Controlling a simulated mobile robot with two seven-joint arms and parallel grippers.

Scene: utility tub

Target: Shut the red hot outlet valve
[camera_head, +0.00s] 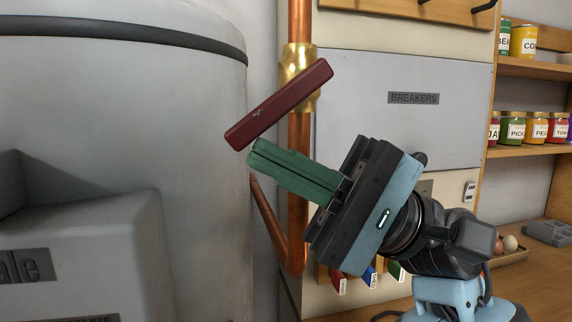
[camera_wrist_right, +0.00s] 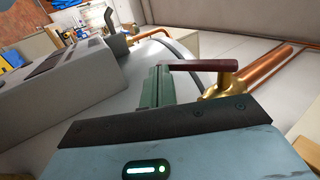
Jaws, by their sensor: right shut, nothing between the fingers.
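The red valve handle (camera_head: 279,104) is a dark red lever on a brass valve body (camera_head: 300,68) on the vertical copper pipe (camera_head: 299,140). The lever slants from lower left to upper right, at an angle across the pipe. My right gripper (camera_head: 252,153) has green fingers, shut and empty, with the tips just below the lever's lower left end. In the right wrist view the lever (camera_wrist_right: 205,65) lies beyond the fingers (camera_wrist_right: 155,85), close to their tips; I cannot tell whether they touch. The brass body (camera_wrist_right: 222,86) shows there too. My left gripper is not in view.
A large grey tank (camera_head: 205,110) stands close on the left, with a grey box (camera_head: 85,235) in front. A breaker panel (camera_head: 400,125) is on the wall behind. Shelves with jars (camera_head: 530,67) stand at the right.

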